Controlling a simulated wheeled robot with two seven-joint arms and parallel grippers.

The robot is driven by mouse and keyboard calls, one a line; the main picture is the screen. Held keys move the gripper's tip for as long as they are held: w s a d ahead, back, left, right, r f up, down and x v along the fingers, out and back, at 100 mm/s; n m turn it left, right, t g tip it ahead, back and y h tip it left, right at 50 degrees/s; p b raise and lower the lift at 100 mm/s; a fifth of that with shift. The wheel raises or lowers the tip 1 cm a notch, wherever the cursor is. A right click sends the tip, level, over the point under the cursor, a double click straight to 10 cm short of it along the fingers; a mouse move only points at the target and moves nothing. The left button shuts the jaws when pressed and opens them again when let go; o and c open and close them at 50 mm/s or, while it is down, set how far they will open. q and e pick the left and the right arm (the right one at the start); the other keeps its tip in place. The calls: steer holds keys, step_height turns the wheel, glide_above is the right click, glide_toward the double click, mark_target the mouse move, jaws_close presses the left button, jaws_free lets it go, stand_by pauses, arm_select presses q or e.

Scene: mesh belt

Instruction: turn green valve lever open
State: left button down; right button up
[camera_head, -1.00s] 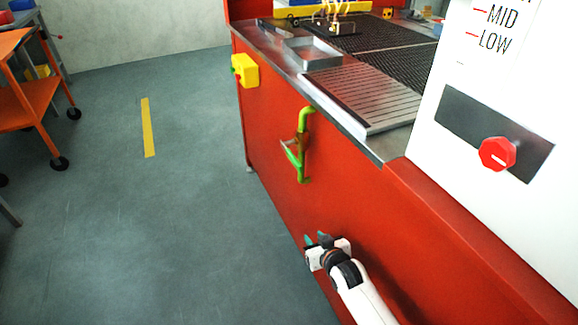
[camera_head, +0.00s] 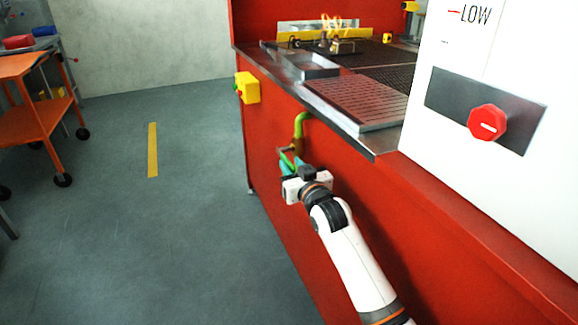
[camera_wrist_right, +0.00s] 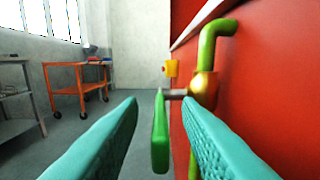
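The green valve lever (camera_wrist_right: 160,135) hangs down from a brass valve body (camera_wrist_right: 203,88) on a green pipe (camera_wrist_right: 207,45) at the red machine's side. In the right wrist view the lever stands between my right gripper's open teal fingers (camera_wrist_right: 162,130), with a gap visible on both sides. In the head view my right gripper (camera_head: 291,168) is at the valve and hides the lower part of it; the green pipe's upper bend (camera_head: 300,122) shows above. My left gripper is not in view.
The red machine wall (camera_head: 345,185) runs close along the right of my gripper. A yellow box (camera_head: 248,88) is mounted farther along it. A white panel with a red knob (camera_head: 487,123) stands at right. Floor at left is clear up to an orange cart (camera_head: 30,110).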

steer(key=shift+x, duration=1.2)
jaws_close()
